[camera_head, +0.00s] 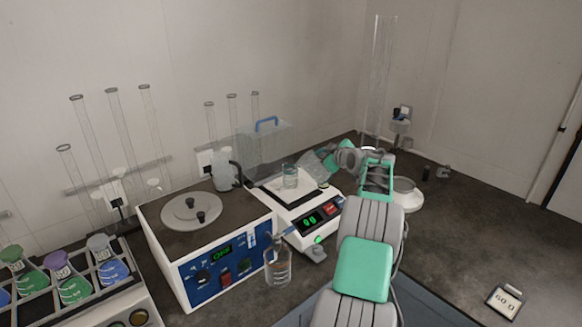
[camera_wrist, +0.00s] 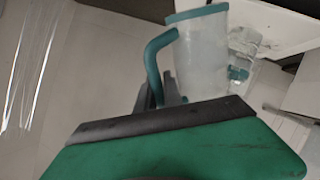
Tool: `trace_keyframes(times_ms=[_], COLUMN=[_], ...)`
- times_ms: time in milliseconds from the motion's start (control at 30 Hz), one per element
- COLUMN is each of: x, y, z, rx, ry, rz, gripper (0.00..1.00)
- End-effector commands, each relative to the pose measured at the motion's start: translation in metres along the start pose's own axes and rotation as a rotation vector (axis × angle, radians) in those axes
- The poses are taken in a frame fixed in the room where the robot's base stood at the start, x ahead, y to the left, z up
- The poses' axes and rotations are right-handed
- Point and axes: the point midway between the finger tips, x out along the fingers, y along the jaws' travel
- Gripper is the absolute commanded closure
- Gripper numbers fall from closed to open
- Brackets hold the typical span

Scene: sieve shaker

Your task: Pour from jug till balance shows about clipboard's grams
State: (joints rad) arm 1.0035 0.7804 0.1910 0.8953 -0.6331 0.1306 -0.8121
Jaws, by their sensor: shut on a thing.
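My gripper (camera_wrist: 170,98) is shut on the teal handle of a translucent jug (camera_wrist: 203,55) with a teal rim. In the head view my gripper (camera_head: 336,160) holds the jug (camera_head: 311,167) tilted, just right of and above a glass beaker (camera_head: 289,179). The beaker stands on the pan of the white balance (camera_head: 275,190); it also shows beyond the jug in the wrist view (camera_wrist: 243,45). The green display (camera_head: 310,220) shows a single digit, 9 or 0, and g. The clipboard (camera_head: 506,300) lies at the right; its small writing looks like 60 g. No stream is distinguishable.
A blue-fronted shaker box (camera_head: 210,255) stands left of the balance, with a wash bottle (camera_head: 277,265) in front. A clear cover with a blue handle (camera_head: 266,125) stands behind. A flask rack (camera_head: 75,275) is far left. The counter is clear around the clipboard.

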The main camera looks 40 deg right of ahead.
Motion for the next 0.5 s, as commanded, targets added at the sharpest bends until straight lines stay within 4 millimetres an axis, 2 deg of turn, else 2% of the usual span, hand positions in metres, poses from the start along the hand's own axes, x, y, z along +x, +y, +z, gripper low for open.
trace_keyframes(times_ms=[500], x=[-0.0002], y=[0.0021], z=[-0.0062], rx=[-0.028], ry=[-0.014], rz=[0.002], gripper=[1.0])
